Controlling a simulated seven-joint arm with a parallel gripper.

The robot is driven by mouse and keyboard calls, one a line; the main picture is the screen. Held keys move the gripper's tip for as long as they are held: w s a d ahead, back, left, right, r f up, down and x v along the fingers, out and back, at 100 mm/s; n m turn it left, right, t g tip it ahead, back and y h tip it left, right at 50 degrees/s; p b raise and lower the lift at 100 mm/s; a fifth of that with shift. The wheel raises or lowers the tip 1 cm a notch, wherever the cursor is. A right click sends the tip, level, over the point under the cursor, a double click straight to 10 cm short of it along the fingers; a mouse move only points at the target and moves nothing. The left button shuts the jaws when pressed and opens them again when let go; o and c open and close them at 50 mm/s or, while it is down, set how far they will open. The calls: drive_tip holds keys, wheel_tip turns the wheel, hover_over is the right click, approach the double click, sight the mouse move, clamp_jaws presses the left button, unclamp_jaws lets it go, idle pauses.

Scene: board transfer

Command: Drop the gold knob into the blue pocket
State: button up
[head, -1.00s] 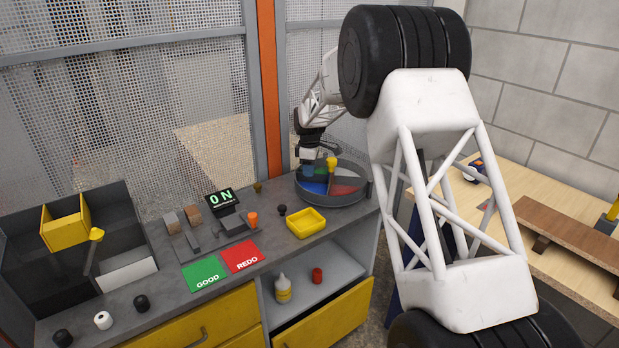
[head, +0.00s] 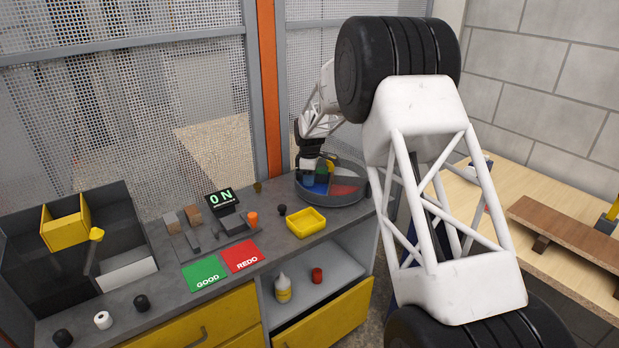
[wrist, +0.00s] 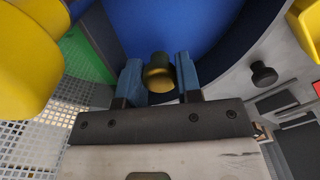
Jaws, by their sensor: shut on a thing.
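My gripper (wrist: 158,80) is shut on the gold knob (wrist: 158,72), which sits between its two blue fingertips in the wrist view. Beneath and beyond the knob is the blue pocket (wrist: 190,25) of a round grey tray, its floor filling the top middle. In the head view my gripper (head: 310,168) hangs over the left part of the round tray (head: 345,200), above the blue pocket (head: 320,189). The knob cannot be made out clearly there. Its exact height above the pocket floor is hard to tell.
The tray's red pocket (head: 345,189) lies right of the blue one; a green pocket (wrist: 88,55) lies left in the wrist view. A yellow knob (wrist: 28,45) stands close at upper left. A yellow bin (head: 306,222) and black knob (head: 282,210) sit on the bench nearby.

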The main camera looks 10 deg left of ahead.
drive_tip(key=shift+f, duration=0.35)
drive_tip(key=o, duration=0.9)
drive_tip(key=shift+o, duration=0.2)
drive_tip(key=shift+r, duration=0.1)
wheel_tip(320, 180, up, 13)
drive_tip(key=shift+d, duration=0.1)
idle(0.9)
